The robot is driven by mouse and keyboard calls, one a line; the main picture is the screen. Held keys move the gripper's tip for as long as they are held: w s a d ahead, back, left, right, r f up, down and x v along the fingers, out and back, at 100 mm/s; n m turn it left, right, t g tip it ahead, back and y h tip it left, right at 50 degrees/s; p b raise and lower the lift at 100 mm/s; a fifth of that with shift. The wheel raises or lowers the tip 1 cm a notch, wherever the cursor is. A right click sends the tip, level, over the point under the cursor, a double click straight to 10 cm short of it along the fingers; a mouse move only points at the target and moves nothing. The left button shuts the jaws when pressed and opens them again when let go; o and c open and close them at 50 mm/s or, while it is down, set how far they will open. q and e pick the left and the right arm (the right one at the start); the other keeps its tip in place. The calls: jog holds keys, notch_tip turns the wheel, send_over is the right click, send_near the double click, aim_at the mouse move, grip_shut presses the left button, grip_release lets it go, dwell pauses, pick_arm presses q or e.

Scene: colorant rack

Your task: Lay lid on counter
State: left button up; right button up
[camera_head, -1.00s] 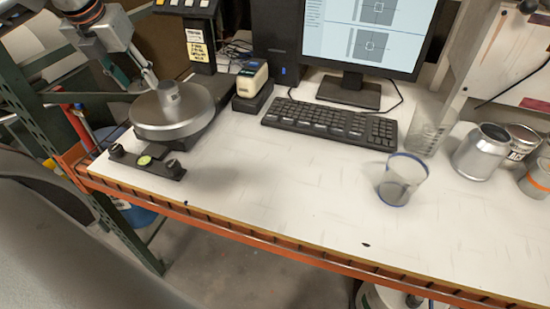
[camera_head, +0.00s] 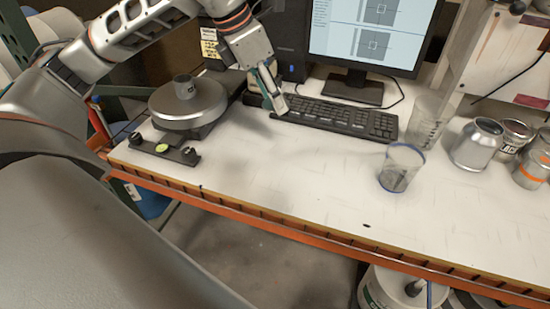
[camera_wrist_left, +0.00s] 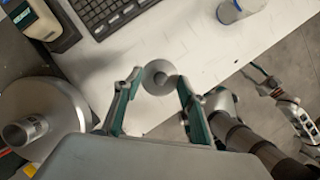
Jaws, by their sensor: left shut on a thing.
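My left gripper (camera_head: 276,102) hangs over the counter (camera_head: 290,170), in front of the keyboard in the head view. In the left wrist view it is shut on a small round grey lid (camera_wrist_left: 157,72), which sits between the two fingertips. White counter lies under the lid in that view. I cannot tell how high the lid is above it. In the head view the lid is hard to make out. My right gripper (camera_wrist_left: 262,78) shows small at the right of the left wrist view, beyond the counter edge. Its opening is unclear.
A small can (camera_head: 184,87) stands on the round scale pan (camera_head: 190,105) to the left. The keyboard (camera_head: 335,116) lies behind. A clear cup (camera_head: 401,168), a glass beaker (camera_head: 428,118) and metal cans (camera_head: 475,143) stand at right. The counter's front middle is clear.

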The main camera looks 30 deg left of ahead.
pick_arm(q)
send_over(277, 162)
jog(key=s, duration=0.1)
jog(key=f, duration=0.8)
jog(key=a+f, duration=0.1)
jog(key=f, duration=0.4)
jog(key=shift+s+f, duration=0.1)
jog(key=shift+f, duration=2.25)
jog(key=shift+d, duration=0.1)
jog(key=shift+f+b, duration=0.15)
jog(key=shift+b, duration=0.15)
jog(key=o, duration=1.2)
